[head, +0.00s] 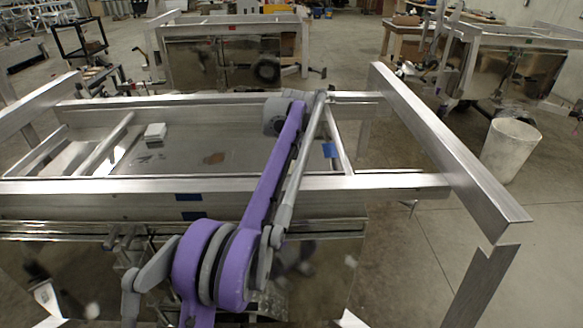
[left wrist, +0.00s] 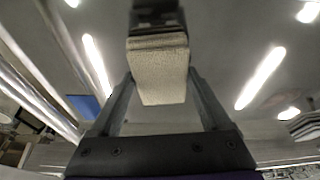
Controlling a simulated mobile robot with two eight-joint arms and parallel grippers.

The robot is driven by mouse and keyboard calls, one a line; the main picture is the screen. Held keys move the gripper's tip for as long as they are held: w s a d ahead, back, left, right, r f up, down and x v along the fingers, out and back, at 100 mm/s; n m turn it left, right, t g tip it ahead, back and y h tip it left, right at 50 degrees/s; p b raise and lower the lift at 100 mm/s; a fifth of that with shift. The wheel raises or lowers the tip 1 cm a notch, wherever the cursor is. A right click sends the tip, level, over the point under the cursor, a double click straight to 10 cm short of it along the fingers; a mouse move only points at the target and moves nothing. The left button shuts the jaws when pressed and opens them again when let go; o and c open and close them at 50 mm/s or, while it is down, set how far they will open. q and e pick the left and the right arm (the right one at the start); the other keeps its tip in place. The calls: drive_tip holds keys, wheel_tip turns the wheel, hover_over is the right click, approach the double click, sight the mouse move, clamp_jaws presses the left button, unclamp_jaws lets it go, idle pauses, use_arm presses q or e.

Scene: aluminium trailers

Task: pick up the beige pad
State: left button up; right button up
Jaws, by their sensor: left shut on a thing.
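The beige pad (left wrist: 160,75) shows large in the left wrist view, a pale, block-like piece with a grainy face. My left gripper (left wrist: 160,50) is shut on it, with a finger on each side. A dark shape lies above the pad there, and the pad's far end is hidden. In the head view my purple arm reaches over the aluminium trailer (head: 400,181). I cannot make out the pad in that view, and the gripper is hard to tell from the arm. My right gripper is in neither view.
A small white stack (head: 155,132) lies on the trailer's shiny bed (head: 185,158). Blue tape (head: 330,150) marks the bed's right part. A raised aluminium beam (head: 450,150) bounds the right side. A white bin (head: 510,150) stands on the floor beyond. Other trailers stand behind.

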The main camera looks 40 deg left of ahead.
sight(292, 164)
use_arm(q)
drive_tip(key=shift+c, duration=1.2)
drive_tip(key=shift+r, duration=0.4)
wheel_tip(292, 164, up, 10)
drive_tip(key=p, duration=0.2)
drive_tip(key=shift+f, duration=0.15)
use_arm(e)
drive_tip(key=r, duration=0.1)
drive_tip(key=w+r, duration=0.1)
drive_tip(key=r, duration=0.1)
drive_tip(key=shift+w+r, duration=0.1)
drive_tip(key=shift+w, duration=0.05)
use_arm(q)
drive_tip(key=o, duration=0.7)
drive_tip(key=c, duration=0.5)
